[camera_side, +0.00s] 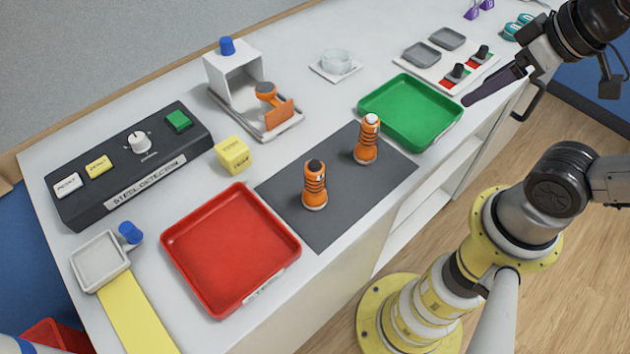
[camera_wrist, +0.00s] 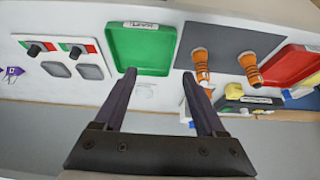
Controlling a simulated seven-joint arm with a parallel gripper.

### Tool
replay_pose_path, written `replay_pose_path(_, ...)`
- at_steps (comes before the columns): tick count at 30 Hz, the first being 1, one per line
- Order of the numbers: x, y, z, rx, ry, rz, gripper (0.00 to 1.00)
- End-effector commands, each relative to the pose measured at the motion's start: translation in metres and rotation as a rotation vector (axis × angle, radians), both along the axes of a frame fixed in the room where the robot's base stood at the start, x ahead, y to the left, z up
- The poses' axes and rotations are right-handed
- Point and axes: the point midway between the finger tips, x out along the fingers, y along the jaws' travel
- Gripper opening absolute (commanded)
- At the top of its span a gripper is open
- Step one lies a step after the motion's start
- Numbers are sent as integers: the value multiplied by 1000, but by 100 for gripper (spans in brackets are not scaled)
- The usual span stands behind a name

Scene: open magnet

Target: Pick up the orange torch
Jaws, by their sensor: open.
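Two orange torch-like objects with dark stripes stand upright on a dark grey mat (camera_side: 335,222). One has a black top (camera_side: 315,187) and stands nearer the red tray. The other has a white top (camera_side: 367,140) and stands nearer the green tray. In the wrist view they show at right of centre, the white-topped one (camera_wrist: 201,65) and the black-topped one (camera_wrist: 249,68). The pictures do not settle which is the torch. My gripper (camera_side: 470,100) is up at the right, beside the green tray and apart from both; its fingers (camera_wrist: 159,76) are open and empty.
A green tray (camera_side: 365,112) lies between my gripper and the mat; a red tray (camera_side: 170,262) lies left of the mat. Behind are a yellow cube (camera_side: 233,154), a dark control box (camera_side: 125,172), a white stand (camera_side: 232,75) with an orange part, and a switch panel (camera_side: 425,72).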

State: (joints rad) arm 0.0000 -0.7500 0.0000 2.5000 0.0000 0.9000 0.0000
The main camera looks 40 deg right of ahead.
Motion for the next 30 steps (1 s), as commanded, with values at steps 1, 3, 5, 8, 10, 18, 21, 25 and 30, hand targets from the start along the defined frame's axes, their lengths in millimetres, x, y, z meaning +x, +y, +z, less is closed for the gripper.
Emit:
replay_pose_path(1,0,0,0,0,0,0,73)
replay_pose_path(3,0,0,0,0,0,0,73)
replay_pose_path(5,0,0,0,-2,0,4,73)
replay_pose_path(8,-2,0,-1,-21,9,39,73)
replay_pose_path(10,-3,0,3,-48,19,91,73)
replay_pose_path(18,38,22,54,-195,93,508,73)
replay_pose_path(21,63,46,67,-241,144,715,73)
replay_pose_path(25,97,92,73,-294,213,996,73)
replay_pose_path(30,123,168,59,-343,297,1300,73)
